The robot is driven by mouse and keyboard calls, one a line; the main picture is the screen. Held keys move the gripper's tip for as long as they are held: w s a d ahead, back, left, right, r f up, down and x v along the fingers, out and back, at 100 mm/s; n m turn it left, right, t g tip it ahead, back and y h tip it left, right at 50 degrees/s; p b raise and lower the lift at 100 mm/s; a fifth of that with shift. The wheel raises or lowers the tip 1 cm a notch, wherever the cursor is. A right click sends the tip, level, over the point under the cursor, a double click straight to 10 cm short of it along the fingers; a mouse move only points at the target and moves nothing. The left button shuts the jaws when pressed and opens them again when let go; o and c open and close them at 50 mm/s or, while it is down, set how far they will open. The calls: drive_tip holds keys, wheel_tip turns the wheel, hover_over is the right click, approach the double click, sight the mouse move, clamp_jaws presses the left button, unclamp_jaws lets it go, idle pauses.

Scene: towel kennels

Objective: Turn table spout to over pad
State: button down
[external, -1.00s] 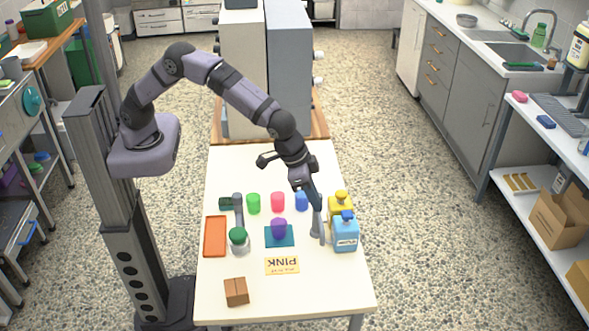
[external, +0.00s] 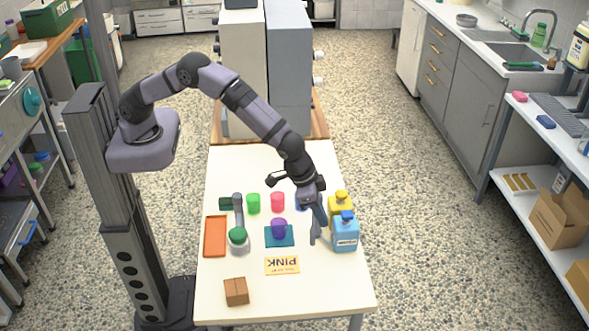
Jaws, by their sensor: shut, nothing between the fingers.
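The table spout (external: 238,215) is a grey pipe on a round base with a green top, left of the pad. Its pipe points away toward the far side of the table, not over the pad. The teal pad (external: 270,243) lies in the middle of the table with a purple cup (external: 279,228) on it. My gripper (external: 313,239) is shut and empty, pointing down to the right of the pad and apart from the spout. It is close to the left side of the blue bottle (external: 345,235); contact cannot be told.
A yellow bottle (external: 341,203) stands behind the blue one. Green (external: 253,204) and pink (external: 278,202) cups stand behind the pad; a blue cup is mostly hidden by my gripper. An orange tray (external: 215,236), a PINK card (external: 282,265) and a brown box (external: 236,291) lie around. The front right is clear.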

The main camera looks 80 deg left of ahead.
drive_tip(key=s+m, duration=0.1)
drive_tip(key=s+m+h, duration=0.1)
drive_tip(key=m, duration=0.1)
drive_tip(key=shift+s+a+r+m+b, duration=0.1)
drive_tip(key=shift+a+r+m+b, duration=0.05)
drive_tip(key=shift+r+m+b, duration=0.15)
drive_tip(key=s+a+m+g+h+b, duration=0.2)
drive_tip(key=s+a+m+b, duration=0.3)
drive_tip(key=m+b, duration=0.5)
drive_tip(key=shift+a+m+g+h+b, duration=0.3)
drive_tip(key=shift+m+g+b, duration=0.1)
drive_tip(key=shift+m+g, duration=0.4)
drive_tip(key=shift+r, duration=0.1)
drive_tip(key=p+v, duration=0.6)
drive_tip(key=v, duration=0.4)
drive_tip(key=shift+w, duration=0.15)
